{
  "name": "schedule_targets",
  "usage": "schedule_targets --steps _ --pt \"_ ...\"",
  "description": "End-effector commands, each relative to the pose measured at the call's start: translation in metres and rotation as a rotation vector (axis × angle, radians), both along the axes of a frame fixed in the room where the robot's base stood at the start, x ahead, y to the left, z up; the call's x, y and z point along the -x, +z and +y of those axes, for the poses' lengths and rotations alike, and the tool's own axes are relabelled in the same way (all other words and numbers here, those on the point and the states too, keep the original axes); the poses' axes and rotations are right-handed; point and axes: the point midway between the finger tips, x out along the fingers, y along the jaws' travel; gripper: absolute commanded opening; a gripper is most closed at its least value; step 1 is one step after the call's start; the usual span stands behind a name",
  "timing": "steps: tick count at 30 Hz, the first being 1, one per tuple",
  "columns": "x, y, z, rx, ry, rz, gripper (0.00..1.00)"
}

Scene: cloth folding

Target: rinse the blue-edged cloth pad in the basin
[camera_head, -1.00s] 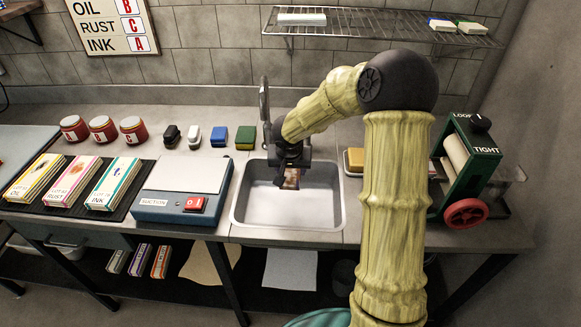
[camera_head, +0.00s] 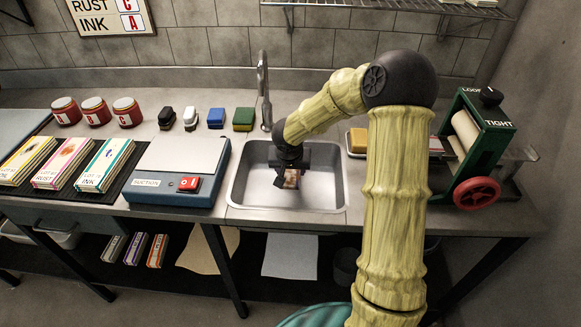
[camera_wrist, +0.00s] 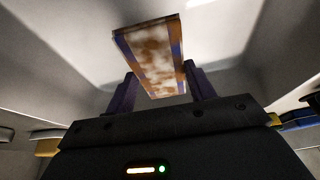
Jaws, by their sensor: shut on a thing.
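The pad (camera_wrist: 152,58) shows in the wrist view as a flat strip with blue along its edges and brown-orange stains on a pale face. My gripper (camera_wrist: 162,90) is shut on it, one dark finger on each side near its lower end. In the head view the pad (camera_head: 292,179) is small and partly hidden by my gripper (camera_head: 287,176). Both are inside the grey basin (camera_head: 326,190). Whether the pad touches the basin floor, and whether there is water, I cannot tell.
A tall tap (camera_head: 263,85) stands behind the basin. A blue suction box (camera_head: 170,190) is close on the left, and a green roller press (camera_head: 478,150) stands on the right. A yellow block (camera_head: 357,140) lies just right of the basin. Several coloured blocks and red jars line the back.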

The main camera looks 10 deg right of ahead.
Motion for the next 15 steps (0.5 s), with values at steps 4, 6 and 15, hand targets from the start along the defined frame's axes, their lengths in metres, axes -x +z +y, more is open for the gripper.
schedule_targets --steps 4,6,15 --pt "0.000 -0.015 -0.001 0.001 0.001 0.001 0.31" --pt "0.000 -0.021 -0.001 0.000 0.000 0.002 0.31" --pt "0.000 -0.031 0.000 0.001 0.000 0.001 0.31"
